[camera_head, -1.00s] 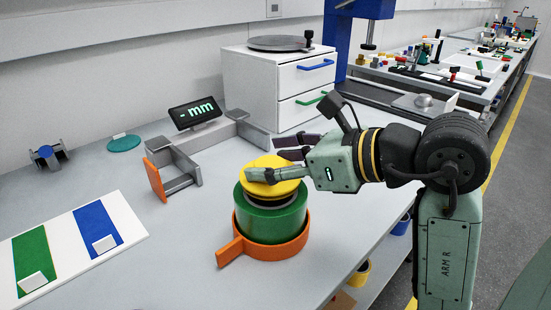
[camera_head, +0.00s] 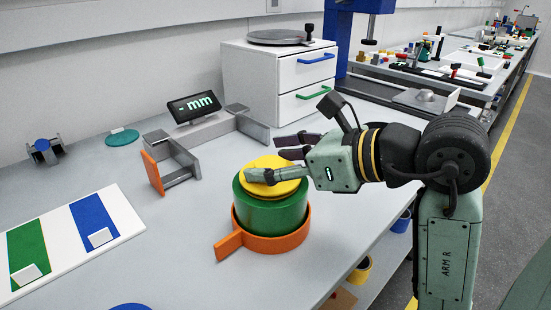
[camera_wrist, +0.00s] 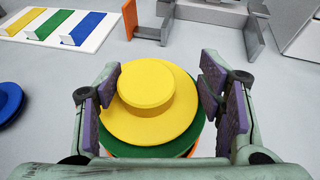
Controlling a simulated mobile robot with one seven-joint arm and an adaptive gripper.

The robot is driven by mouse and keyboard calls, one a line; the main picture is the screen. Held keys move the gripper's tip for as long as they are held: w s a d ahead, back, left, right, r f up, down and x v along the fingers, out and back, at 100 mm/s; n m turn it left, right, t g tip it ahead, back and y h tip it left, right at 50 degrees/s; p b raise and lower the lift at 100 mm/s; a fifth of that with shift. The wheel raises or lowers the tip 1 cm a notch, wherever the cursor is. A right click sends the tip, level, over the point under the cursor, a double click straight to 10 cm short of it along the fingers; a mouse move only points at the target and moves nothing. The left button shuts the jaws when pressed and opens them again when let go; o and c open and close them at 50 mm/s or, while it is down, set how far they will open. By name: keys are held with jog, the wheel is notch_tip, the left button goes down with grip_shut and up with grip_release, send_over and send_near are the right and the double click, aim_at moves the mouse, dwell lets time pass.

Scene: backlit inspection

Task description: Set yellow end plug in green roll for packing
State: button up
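The yellow end plug (camera_head: 283,165), a wide disc with a raised round knob, sits at the top of the green roll (camera_head: 270,213). It also shows in the wrist view (camera_wrist: 148,86), its disc covering most of the roll's top. The plug's underside is hidden. The green roll stands upright in an orange ring holder with a handle (camera_head: 265,243). My gripper (camera_head: 278,165) reaches in from the right, level with the plug.
A white board (camera_head: 70,245) with green and blue stripes lies at left. A blue disc (camera_wrist: 9,101) lies on the bench. A grey gauge with an orange jaw (camera_head: 154,172), an mm display (camera_head: 194,108) and a white drawer cabinet (camera_head: 262,85) stand behind. The bench's right edge is close.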

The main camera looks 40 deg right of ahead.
jog(key=o, duration=0.4)
jog(key=v, duration=1.2)
dwell(0.6)
